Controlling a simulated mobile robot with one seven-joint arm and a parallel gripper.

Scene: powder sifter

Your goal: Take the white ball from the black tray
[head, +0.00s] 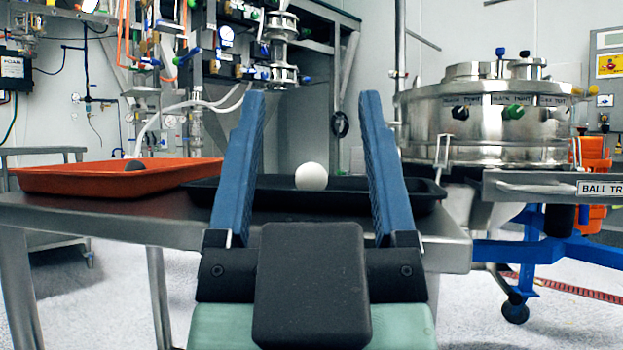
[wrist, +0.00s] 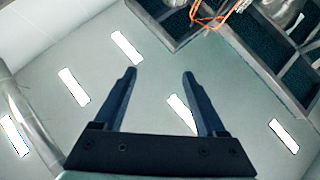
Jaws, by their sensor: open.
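The white ball (head: 312,177) rests in the black tray (head: 425,194) on the metal table, near the tray's middle. My gripper (head: 313,97) is open, with its two blue fingers pointing up in the head view. The ball shows between the fingers but lies farther off, and nothing is between the fingertips. In the wrist view my gripper (wrist: 160,72) points at the ceiling; neither ball nor tray shows there. The fingers and gripper body hide parts of the black tray.
An orange tray (head: 100,178) with a dark ball (head: 134,165) sits left of the black tray on the table (head: 110,222). A steel sifter (head: 485,120) stands at the right, with a metal shelf marked "BALL TR" (head: 530,187) near it. Pipes and valves line the back.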

